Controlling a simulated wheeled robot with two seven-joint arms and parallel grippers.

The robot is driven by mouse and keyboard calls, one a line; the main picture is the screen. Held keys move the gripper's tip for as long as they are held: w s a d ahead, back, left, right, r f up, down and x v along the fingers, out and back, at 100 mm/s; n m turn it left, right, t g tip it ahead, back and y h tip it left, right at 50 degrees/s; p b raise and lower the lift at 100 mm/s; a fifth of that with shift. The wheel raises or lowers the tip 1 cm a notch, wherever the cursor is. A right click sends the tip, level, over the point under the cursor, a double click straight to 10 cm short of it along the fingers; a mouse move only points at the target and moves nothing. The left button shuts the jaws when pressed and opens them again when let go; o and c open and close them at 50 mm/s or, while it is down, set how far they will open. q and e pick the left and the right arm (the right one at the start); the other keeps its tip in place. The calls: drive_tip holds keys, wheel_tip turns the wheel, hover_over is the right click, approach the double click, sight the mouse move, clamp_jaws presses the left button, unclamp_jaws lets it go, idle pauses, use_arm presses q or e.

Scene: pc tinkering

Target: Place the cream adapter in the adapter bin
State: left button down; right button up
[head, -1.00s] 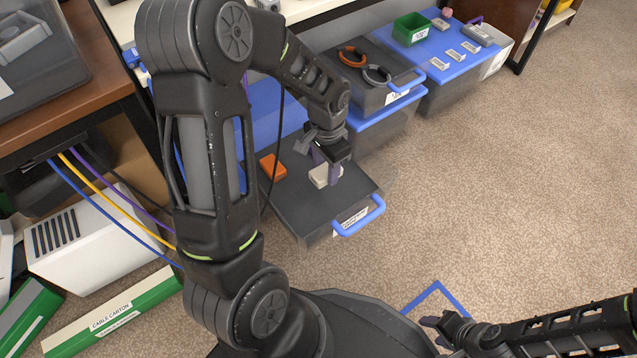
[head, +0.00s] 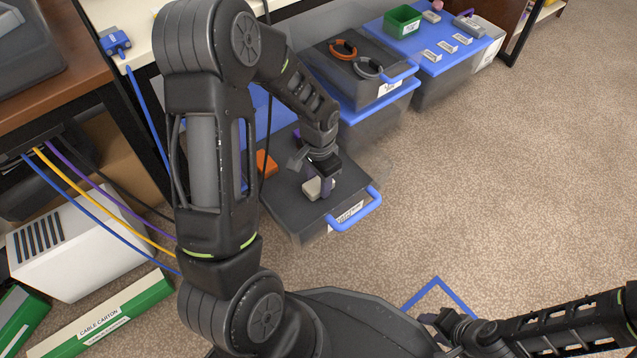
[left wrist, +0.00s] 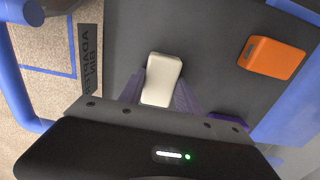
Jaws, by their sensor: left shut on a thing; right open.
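The cream adapter (head: 318,188) is between the purple-grey fingers of my left gripper (head: 322,188), which is shut on it. The left wrist view shows the adapter (left wrist: 161,80) as a pale rounded block between the fingers (left wrist: 160,92). It is over the dark flat top of a box (head: 290,205) with a blue front handle. I cannot tell whether the adapter touches that surface. My right gripper (head: 434,322) is open and empty above the carpet at the lower right.
An orange block (head: 265,163) lies on the same dark top, behind the adapter. Behind are boxes bearing an orange and a grey ring, a green bin (head: 403,20) and small pale blocks. A white case (head: 75,245) and cables are at left. Carpet at right is clear.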

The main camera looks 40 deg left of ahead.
sight(319, 183)
use_arm(q)
drive_tip(key=c, duration=0.8)
unclamp_jaws()
drive_tip(key=shift+c, duration=0.2)
wheel_tip(319, 183, up, 12)
drive_tip(key=p, duration=0.5)
drive_tip(key=shift+p, duration=0.4)
drive_tip(key=shift+r, duration=0.1)
